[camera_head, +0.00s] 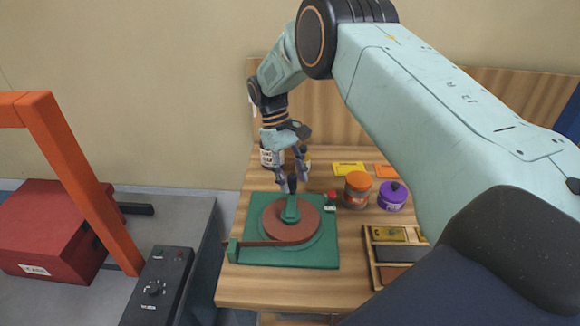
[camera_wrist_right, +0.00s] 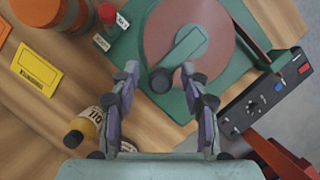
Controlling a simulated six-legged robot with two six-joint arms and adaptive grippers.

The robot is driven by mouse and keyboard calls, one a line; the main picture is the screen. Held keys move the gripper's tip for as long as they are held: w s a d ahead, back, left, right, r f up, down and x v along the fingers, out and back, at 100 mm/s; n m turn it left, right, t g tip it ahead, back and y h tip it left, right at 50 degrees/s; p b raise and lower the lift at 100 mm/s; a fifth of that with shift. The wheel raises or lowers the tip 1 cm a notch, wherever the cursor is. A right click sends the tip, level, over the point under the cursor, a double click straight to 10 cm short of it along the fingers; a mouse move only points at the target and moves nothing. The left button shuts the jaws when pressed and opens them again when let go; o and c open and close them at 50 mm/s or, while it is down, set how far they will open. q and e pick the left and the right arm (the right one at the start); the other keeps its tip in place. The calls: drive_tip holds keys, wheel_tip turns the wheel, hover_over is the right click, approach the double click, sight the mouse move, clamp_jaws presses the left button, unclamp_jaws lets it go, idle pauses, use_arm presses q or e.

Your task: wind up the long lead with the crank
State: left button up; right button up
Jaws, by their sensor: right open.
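A green winder base (camera_head: 327,258) stands on the wooden table with a flat red-brown reel (camera_head: 270,217) on it. A green crank arm (camera_head: 291,211) lies across the reel and carries a dark knob, which shows clearly in the wrist view (camera_wrist_right: 160,81). The brown lead (camera_head: 262,243) runs from the reel to a green guide post (camera_head: 233,250) at the base's left corner. My right gripper (camera_head: 297,178) is above the crank's knob end. In the wrist view its open fingers (camera_wrist_right: 159,70) stand either side of the knob, with gaps visible. My left gripper is not in view.
An oil bottle (camera_wrist_right: 82,135) is close to my gripper. A grey bench with a red box (camera_head: 45,225) and black control box (camera_head: 160,285) is at left.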

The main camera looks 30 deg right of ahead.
drive_tip(key=v, duration=1.1)
drive_tip(key=shift+r, duration=0.4)
